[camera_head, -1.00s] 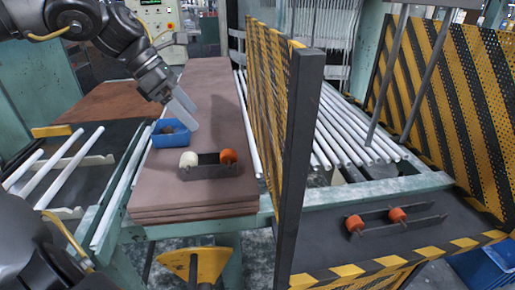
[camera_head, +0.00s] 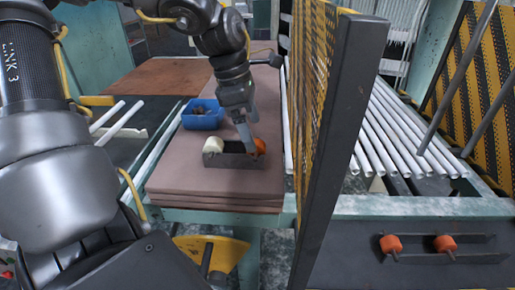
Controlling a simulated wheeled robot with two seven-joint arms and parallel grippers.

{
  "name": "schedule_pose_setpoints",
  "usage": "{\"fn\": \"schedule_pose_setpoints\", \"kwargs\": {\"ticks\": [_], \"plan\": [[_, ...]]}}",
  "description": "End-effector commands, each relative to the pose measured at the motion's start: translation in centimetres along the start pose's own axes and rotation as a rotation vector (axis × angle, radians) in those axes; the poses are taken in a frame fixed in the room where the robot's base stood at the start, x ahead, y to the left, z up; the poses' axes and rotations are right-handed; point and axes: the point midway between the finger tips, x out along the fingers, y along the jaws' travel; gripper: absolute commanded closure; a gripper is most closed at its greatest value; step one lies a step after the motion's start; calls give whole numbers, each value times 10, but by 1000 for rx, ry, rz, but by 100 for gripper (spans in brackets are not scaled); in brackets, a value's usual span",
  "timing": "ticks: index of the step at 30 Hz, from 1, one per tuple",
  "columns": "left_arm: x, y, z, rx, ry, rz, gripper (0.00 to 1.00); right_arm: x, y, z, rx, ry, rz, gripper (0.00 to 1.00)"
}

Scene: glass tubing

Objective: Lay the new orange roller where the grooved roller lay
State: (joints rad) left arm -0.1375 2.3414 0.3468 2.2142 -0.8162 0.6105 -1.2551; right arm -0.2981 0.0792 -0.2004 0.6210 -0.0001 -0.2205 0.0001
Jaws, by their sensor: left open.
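An orange roller (camera_head: 260,146) sits at the right end of a dark bracket (camera_head: 232,160) on the brown stacked boards. A cream roller (camera_head: 213,145) sits at the bracket's left end. My left gripper (camera_head: 249,143) is at the orange roller, pointing down, its fingers open. The fingers overlap the roller's left part, and I cannot tell whether they touch it. Two more orange rollers, a left one (camera_head: 391,243) and a right one (camera_head: 445,244), sit on a dark rail at lower right. I cannot make out a groove on any roller. My right gripper is not in view.
A blue bin (camera_head: 203,123) with dark contents stands behind the bracket. A yellow-black guard panel with a thick grey post (camera_head: 345,110) rises between the boards and the glass tubes (camera_head: 388,125) at right. The brown boards (camera_head: 180,178) are clear left of the bracket.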

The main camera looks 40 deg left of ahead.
Motion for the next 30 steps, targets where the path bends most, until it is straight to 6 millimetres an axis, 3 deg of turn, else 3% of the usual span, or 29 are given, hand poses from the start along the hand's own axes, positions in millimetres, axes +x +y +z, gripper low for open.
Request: {"fn": "schedule_pose_setpoints", "kwargs": {"ticks": [5,14,22,30], "plan": [[8,-1,0,0,2,-3,6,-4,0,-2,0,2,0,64],[48,-1,-1,0,1,-3,6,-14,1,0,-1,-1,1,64],[52,-1,-1,1,-1,1,6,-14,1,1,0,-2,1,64],[52,0,-1,1,-1,1,39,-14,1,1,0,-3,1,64]]}}
